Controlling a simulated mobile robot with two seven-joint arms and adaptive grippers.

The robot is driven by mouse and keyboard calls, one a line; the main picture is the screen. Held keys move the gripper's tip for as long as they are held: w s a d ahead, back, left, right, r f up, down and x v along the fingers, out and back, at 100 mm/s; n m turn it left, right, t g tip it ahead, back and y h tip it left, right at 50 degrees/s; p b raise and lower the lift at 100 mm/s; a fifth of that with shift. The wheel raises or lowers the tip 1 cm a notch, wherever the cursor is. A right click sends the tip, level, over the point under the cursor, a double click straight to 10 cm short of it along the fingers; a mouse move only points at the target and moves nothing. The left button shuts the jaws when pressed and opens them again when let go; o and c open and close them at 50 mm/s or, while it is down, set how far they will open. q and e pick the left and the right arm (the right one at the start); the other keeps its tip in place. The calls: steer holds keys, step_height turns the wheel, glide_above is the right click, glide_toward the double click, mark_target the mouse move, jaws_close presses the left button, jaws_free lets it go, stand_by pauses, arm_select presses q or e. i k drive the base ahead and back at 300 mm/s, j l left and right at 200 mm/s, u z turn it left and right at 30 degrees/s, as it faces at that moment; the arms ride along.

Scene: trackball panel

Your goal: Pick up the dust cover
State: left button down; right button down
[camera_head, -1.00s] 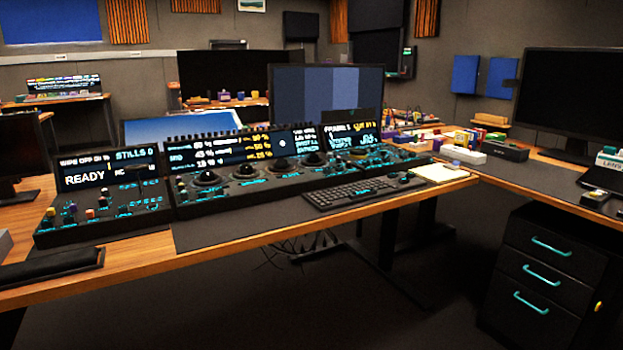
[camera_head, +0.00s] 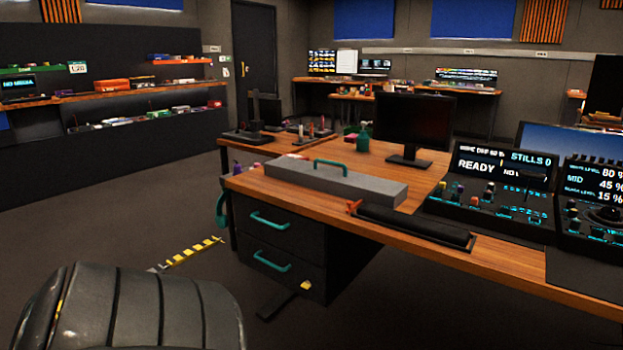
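A long grey box-shaped cover (camera_head: 350,184) with a teal handle (camera_head: 330,165) on top lies on the left end of the wooden desk. It looks like the dust cover. Its handle faces up and nothing touches it. Neither of my grippers shows.
A black padded rest (camera_head: 415,225) lies just right of the cover on the desk (camera_head: 400,260). The trackball panel (camera_head: 495,190) stands further right. A monitor (camera_head: 415,125) and a green bottle (camera_head: 363,138) stand behind. Drawers (camera_head: 275,245) are below; floor (camera_head: 110,215) is free at left.

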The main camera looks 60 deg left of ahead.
mark_target(345, 184)
steer(key=u, duration=1.85)
steer(key=z, duration=0.35)
steer(key=j+z, duration=0.15)
steer(key=z, duration=0.2)
steer(key=j+z, duration=0.1)
steer(key=z, duration=0.3)
steer(key=j+z, duration=0.4)
steer(key=j, duration=0.15)
steer(key=j+z, duration=0.35)
steer(key=j, duration=0.15)
steer(key=k, duration=0.05)
